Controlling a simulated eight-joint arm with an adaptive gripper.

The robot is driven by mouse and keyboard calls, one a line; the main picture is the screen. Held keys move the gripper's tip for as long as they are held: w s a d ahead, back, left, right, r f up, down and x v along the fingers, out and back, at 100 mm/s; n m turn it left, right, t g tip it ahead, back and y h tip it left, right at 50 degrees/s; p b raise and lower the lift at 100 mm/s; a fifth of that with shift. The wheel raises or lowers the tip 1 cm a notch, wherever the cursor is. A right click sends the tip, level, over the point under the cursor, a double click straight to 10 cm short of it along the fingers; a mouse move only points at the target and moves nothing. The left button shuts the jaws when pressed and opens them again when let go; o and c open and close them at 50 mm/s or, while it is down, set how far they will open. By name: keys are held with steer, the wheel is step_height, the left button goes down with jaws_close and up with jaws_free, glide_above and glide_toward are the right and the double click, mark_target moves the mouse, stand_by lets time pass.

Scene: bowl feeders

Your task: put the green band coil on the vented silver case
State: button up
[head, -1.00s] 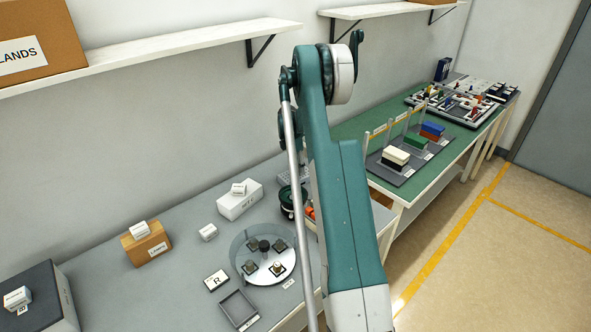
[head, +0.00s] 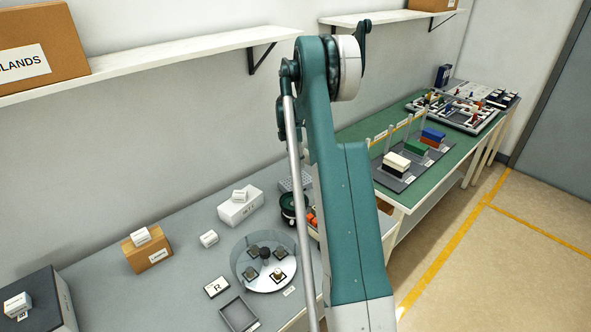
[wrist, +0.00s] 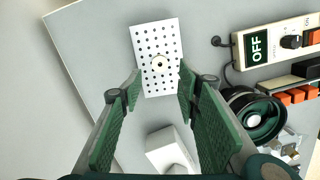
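The vented silver case (wrist: 148,78) is a pale plate-like top with rows of dark holes, ahead of my gripper in the wrist view. In the head view the case (head: 288,184) stands beside my arm at the wall side of the grey bench. The case lies beyond the fingertips. My gripper is hidden in the head view.
A dark round bowl with a green ring (wrist: 250,118) and a controller marked OFF (wrist: 258,46) stand right of the case. A white box (wrist: 166,146) is close below the fingers. A glass-topped turntable (head: 265,262) stands left of my arm. Orange parts (wrist: 290,97) lie at the right.

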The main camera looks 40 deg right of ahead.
steer(key=shift+a+r, duration=0.2)
steer(key=shift+r, duration=1.75)
steer(key=s+a+r+m+t, duration=0.15)
steer(key=s+a+r, duration=0.25)
steer(key=a+r, duration=0.55)
steer(key=s+a+r+m+t, duration=0.1)
steer(key=s+a+r+m, duration=0.4)
steer(key=a, duration=0.7)
steer(key=s+a+r+t, duration=0.1)
steer(key=s+a+r, duration=0.2)
steer(key=a+r, duration=0.65)
steer(key=s+a+r+m+t, duration=0.15)
steer(key=s+a+m, duration=0.25)
steer(key=s+a, duration=1.05)
steer(key=s+a+f+m+t+y, duration=0.1)
steer(key=s+a+f+m, duration=0.3)
steer(key=s+a, duration=0.6)
steer(key=s+f+t, duration=0.1)
steer(key=s+f, duration=0.1)
steer(key=s, duration=0.1)
steer(key=shift+s+t, duration=0.3)
